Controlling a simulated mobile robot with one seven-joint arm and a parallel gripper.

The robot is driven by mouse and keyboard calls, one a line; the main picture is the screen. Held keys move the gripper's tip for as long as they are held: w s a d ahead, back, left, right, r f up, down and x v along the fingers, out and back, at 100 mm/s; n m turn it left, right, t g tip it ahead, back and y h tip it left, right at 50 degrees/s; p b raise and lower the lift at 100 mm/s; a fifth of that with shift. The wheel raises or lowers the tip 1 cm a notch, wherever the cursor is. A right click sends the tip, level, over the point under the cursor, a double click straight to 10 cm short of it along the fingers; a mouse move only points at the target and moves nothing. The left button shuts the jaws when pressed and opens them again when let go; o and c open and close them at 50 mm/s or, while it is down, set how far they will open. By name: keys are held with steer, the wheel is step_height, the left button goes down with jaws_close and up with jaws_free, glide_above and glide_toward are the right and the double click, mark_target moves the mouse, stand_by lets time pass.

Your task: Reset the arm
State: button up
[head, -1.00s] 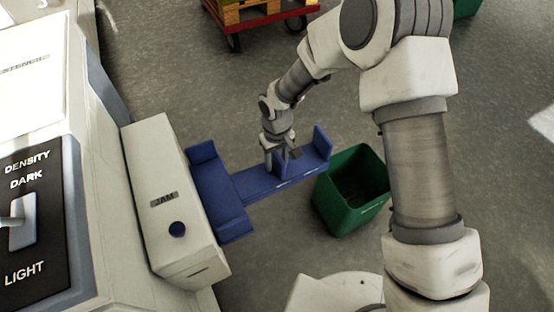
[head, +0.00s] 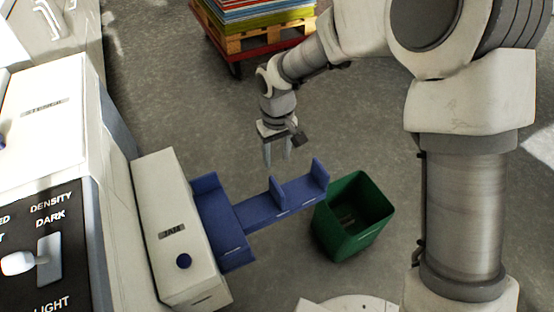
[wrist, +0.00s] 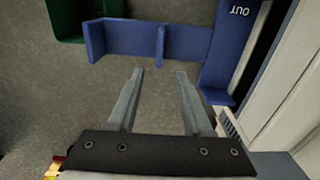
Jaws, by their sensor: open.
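My gripper (head: 277,160) hangs in the air with its two fingers pointing down, behind the blue output tray (head: 240,216) in the head view. In the wrist view my gripper (wrist: 158,74) shows its two grey fingers spread apart with nothing between them. The blue tray (wrist: 125,38) lies beyond the fingertips there, with its upright dividers showing. I see no contact between the fingers and the tray.
A white machine with a "JAM" label (head: 165,200) and a control panel (head: 50,225) stands at the left. A green bin (head: 345,245) stands right of the tray. A pallet cart with stacked coloured sheets (head: 262,30) is at the back. Grey floor is open between.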

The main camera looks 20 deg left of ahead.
stand_by(0.5)
steer(key=d+r+m+t, duration=0.3)
steer(key=d+r+m, duration=0.1)
steer(key=d+r, duration=1.25)
steer(key=s+d+r+m+t, duration=0.1)
steer(key=s+d+r+m, duration=0.2)
steer(key=s+d, duration=0.4)
steer(key=s+d+r+m+t, duration=0.1)
steer(key=s+d+r+m, duration=0.3)
steer(key=d, duration=0.5)
step_height(320, 180, up, 17)
steer(key=s+n+p, duration=0.1)
steer(key=p, duration=1.6)
steer(key=shift+s+d+f+t, duration=0.15)
steer(key=shift+s+f+t, duration=0.05)
steer(key=shift+s+t, duration=0.1)
